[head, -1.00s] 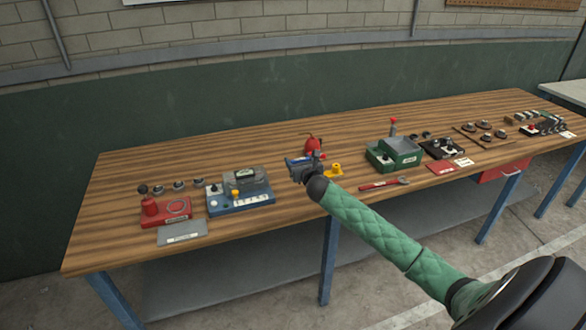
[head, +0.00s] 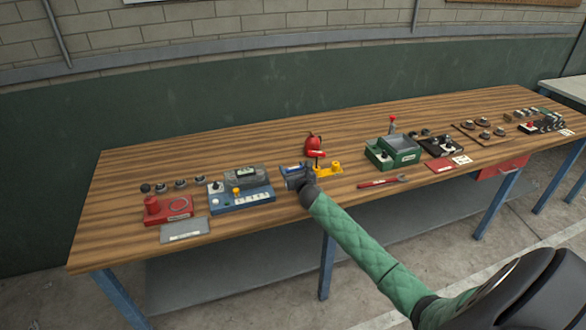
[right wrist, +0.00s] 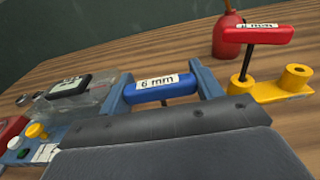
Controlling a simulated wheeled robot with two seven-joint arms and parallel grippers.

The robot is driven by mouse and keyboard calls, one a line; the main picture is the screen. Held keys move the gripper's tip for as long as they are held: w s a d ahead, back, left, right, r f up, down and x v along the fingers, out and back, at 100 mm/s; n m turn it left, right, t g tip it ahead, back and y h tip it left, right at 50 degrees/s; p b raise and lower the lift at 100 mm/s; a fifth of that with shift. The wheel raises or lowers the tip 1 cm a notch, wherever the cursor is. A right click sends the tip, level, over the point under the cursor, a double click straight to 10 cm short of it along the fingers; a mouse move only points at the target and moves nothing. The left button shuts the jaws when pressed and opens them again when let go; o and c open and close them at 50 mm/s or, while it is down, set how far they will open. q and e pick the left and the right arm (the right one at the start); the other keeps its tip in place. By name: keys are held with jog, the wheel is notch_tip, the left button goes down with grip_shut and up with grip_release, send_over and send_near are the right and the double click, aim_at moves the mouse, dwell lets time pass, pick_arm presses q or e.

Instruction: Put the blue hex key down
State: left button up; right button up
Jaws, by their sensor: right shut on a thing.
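The blue hex key (right wrist: 160,92), with a white "6 mm" label on its handle, is held between the fingers of my right gripper (right wrist: 163,88). In the head view my right gripper (head: 287,171) is over the middle of the bench, right of the blue instrument. The key's shaft is hidden, and I cannot tell whether it touches the bench. A red-handled hex key (right wrist: 257,36) stands upright in a yellow holder (right wrist: 285,88), just right of the gripper. My left gripper is not in view.
The wooden bench (head: 240,150) carries a blue instrument (head: 245,198), a red device (head: 168,210) and a grey plate (head: 185,230) on the left. A red oil can (head: 313,142) stands behind the holder. A red-handled wrench (head: 383,182) and a green box (head: 393,153) are on the right.

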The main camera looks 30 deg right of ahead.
jog(key=shift+f, duration=0.1)
jog(key=o, duration=1)
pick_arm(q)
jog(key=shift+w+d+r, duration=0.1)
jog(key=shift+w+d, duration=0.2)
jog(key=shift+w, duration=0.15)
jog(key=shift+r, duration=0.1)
pick_arm(e)
jog(key=shift+s, duration=0.15)
pick_arm(q)
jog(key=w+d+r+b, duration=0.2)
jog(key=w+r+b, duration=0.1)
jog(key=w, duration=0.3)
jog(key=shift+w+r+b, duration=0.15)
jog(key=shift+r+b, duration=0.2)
jog(key=shift+b, duration=0.1)
pick_arm(e)
jog(key=v, duration=1.1)
jog(key=shift+s, duration=0.35)
jog(key=shift+a, duration=0.2)
